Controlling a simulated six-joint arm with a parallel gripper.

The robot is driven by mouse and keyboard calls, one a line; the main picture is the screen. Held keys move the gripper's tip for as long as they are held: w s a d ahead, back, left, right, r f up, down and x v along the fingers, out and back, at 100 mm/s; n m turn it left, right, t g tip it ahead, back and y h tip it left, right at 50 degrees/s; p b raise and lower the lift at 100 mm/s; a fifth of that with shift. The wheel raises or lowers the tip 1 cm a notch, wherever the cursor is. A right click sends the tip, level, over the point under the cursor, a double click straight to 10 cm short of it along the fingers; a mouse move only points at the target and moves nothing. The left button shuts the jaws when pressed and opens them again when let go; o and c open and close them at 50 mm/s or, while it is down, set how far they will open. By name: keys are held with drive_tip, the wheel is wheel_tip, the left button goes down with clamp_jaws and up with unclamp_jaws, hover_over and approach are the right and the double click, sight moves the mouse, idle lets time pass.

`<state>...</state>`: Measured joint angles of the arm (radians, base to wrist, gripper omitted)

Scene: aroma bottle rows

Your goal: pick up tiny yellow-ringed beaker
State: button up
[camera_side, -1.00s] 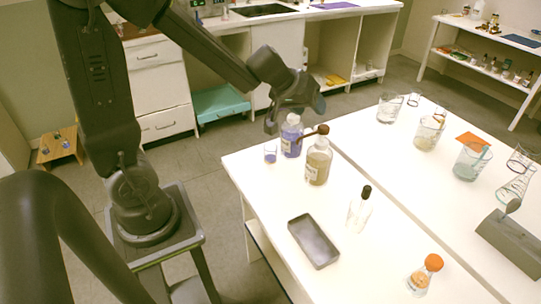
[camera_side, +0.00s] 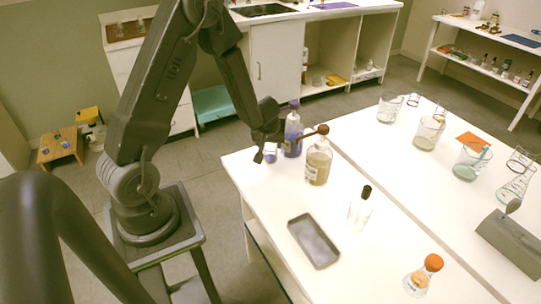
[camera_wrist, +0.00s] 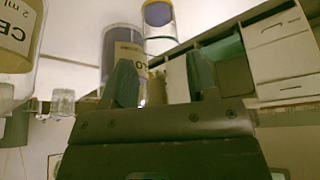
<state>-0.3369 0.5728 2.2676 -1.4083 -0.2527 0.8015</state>
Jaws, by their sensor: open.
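The tiny beaker (camera_side: 271,154) with bluish contents stands at the near left corner of the white bench in the side view, partly behind my gripper. In the wrist view the tiny beaker (camera_wrist: 158,28) shows at the top with a yellow ring, beyond my fingertips. My gripper (camera_side: 264,150) hangs low beside the beaker and the purple bottle. In the wrist view my gripper (camera_wrist: 163,78) has its fingers apart, with nothing clearly held between them. Contact with the beaker cannot be told.
A purple bottle (camera_side: 293,132) and an amber bottle (camera_side: 318,163) stand close right of the beaker. The amber bottle (camera_wrist: 18,45) is large at left in the wrist view. A grey tray (camera_side: 313,241) and a black-capped bottle (camera_side: 360,208) stand nearer. Bench between them is clear.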

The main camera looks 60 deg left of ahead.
sight(270, 153)
drive_tip(key=shift+x, duration=4.2)
drive_tip(key=c, duration=0.6)
drive_tip(key=shift+o, duration=0.2)
